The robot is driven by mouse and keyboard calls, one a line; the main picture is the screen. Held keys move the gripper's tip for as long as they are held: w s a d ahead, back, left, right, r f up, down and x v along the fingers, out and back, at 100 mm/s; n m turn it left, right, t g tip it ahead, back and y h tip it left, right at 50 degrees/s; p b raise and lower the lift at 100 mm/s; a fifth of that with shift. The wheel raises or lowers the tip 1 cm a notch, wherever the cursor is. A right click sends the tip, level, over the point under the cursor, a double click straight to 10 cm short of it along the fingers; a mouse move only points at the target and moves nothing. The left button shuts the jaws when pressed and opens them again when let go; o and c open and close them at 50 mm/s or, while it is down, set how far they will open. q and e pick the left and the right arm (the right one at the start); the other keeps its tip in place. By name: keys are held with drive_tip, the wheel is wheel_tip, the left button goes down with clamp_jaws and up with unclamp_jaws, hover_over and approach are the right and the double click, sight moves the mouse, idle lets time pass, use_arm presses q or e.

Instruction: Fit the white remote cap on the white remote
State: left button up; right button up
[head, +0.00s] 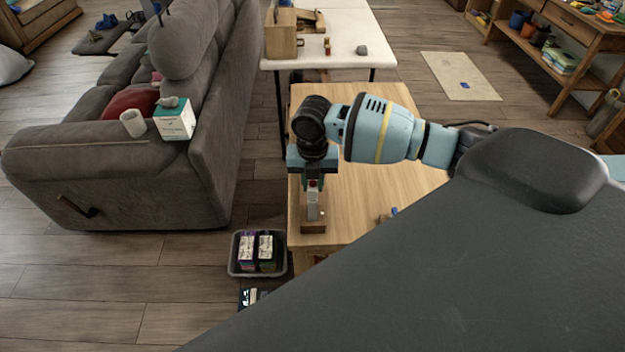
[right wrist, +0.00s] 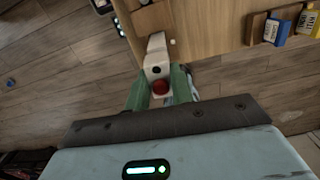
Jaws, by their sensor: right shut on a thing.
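My right gripper (head: 312,180) points down over the near left corner of the wooden table. In the right wrist view its green fingers (right wrist: 160,92) are shut on a white piece with a red round button and a dark spot, which looks like the white remote (right wrist: 156,62). The remote (head: 312,208) hangs below the fingers in the head view, its lower end at a brown block (head: 313,229). I cannot tell whether it touches the block. I cannot make out the white remote cap as a separate part. My left gripper is not in view.
The wooden table (head: 390,190) is mostly clear, with small blue and brown items (head: 388,215) at its near side. A grey bin (head: 240,270) with boxes stands on the floor left of it. A grey sofa (head: 90,180) is at left, a white table (head: 350,40) behind.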

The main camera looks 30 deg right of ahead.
drive_tip(key=shift+f, duration=0.95)
idle(0.6)
drive_tip(key=o, duration=0.9)
drive_tip(key=shift+o, duration=0.2)
wheel_tip(320, 180, up, 8)
drive_tip(key=shift+f, duration=0.1)
